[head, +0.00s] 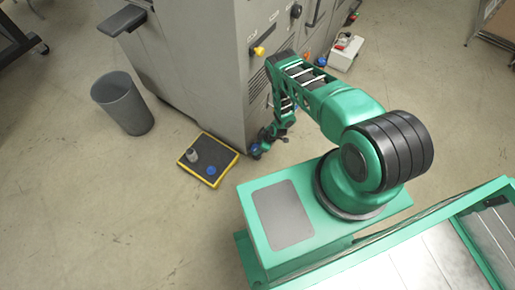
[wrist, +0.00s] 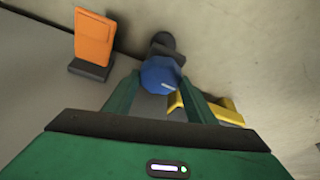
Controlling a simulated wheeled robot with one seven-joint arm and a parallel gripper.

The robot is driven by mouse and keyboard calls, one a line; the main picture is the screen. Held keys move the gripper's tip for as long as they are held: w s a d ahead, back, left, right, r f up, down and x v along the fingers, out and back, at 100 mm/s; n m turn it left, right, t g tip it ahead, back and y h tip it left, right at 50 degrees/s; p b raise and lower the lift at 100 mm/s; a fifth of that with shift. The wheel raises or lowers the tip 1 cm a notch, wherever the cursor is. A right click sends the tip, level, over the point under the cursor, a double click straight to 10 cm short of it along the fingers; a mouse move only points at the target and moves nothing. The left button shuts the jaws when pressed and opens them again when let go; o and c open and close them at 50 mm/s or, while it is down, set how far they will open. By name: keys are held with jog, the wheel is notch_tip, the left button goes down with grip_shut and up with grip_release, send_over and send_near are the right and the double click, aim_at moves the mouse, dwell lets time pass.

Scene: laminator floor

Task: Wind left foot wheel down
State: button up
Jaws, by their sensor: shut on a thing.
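Behind the wheel is a dark round part (wrist: 163,44). In the head view, my gripper (head: 268,142) reaches down low beside the base of the grey machine (head: 215,70). A small blue spot of the wheel (head: 256,149) shows there at the machine's lower corner. The arm partly hides that area.
A black mat with a yellow edge (head: 208,160) lies on the floor, bearing a grey item and a blue item. A grey bin (head: 123,103) stands left of it. The wrist view shows an orange block (wrist: 94,37) left of the wheel and a yellow piece (wrist: 226,112) at right.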

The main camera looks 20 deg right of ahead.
jog(key=shift+s+a, duration=0.1)
jog(key=m, duration=0.2)
jog(key=m+t+h, duration=0.1)
jog(key=m, duration=0.2)
jog(key=shift+s+a, duration=0.15)
jog(key=shift+s, duration=0.05)
jog(key=m+h, duration=0.1)
jog(key=m, duration=0.2)
jog(key=m+h, duration=0.1)
jog(key=m, duration=0.2)
jog(key=shift+a+t+h, duration=0.15)
jog(key=shift+t+h, duration=0.15)
jog(key=shift+t, duration=0.1)
jog(key=o, duration=1)
jog(key=shift+o, duration=0.2)
jog(key=shift+s+r, duration=0.1)
jog(key=shift+r, duration=0.35)
jog(key=v, duration=0.9)
jog(key=shift+s+r, duration=0.2)
jog(key=shift+r, duration=0.1)
